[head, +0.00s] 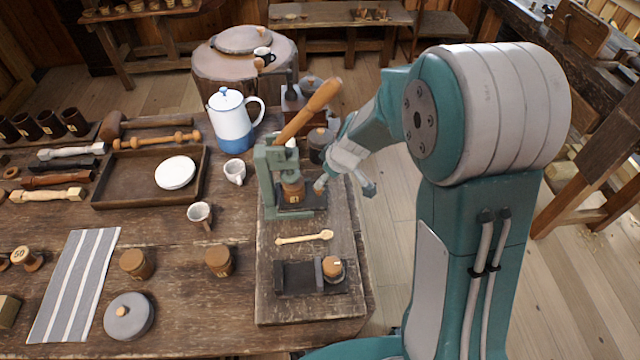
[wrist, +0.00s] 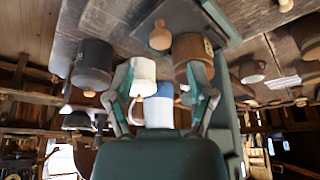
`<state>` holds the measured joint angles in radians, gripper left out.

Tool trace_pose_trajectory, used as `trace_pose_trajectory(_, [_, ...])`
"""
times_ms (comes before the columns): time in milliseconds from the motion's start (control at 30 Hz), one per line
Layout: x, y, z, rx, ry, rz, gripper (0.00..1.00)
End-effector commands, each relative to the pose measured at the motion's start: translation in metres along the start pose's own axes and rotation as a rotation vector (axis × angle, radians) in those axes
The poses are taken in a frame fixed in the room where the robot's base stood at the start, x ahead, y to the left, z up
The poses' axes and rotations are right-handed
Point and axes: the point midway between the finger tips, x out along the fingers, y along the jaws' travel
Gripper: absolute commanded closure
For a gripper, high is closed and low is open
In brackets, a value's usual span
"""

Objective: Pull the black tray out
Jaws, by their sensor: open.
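The black tray (head: 316,198) lies flat in the base of a green press (head: 266,180) with a long wooden handle. A round wooden block with a label (head: 293,190) stands over the tray under the press. In the wrist view, which looks upside down, the dark tray (wrist: 182,14) is at the top, with a small wooden knob (wrist: 160,37) at its near end. My gripper (head: 345,187) is open beside the tray's right end. In the wrist view my gripper's fingers (wrist: 165,78) are spread and nothing is held; the knob appears beyond them, apart from them.
A dark lidded jar (head: 318,146) and a blue and white pot (head: 231,122) stand behind the press. A wooden spoon (head: 304,238) and a dark holder (head: 297,276) lie in front. The board's right edge is close to my arm; floor lies beyond.

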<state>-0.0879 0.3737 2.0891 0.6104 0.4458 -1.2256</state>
Motion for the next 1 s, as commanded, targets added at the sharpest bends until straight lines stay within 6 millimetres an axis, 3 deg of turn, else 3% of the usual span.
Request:
trace_pose_trajectory(100, [0.023,-0.001,0.0,-0.001,-0.002,-0.002,0.3])
trace_pose_trajectory(300, [0.048,0.0,0.0,-0.001,0.0,0.0,0.3])
trace_pose_trajectory(667, [0.056,0.0,0.0,-0.001,0.001,0.001,0.3])
trace_pose_trajectory(700, [0.056,0.0,0.0,-0.001,0.001,0.001,0.34])
trace_pose_trajectory(833, [0.056,0.0,0.0,0.0,0.001,0.001,0.92])
trace_pose_trajectory(867, [0.056,0.0,0.0,0.0,0.001,0.001,1.0])
trace_pose_trajectory(1000, [0.056,0.0,0.0,0.0,0.0,0.001,1.0])
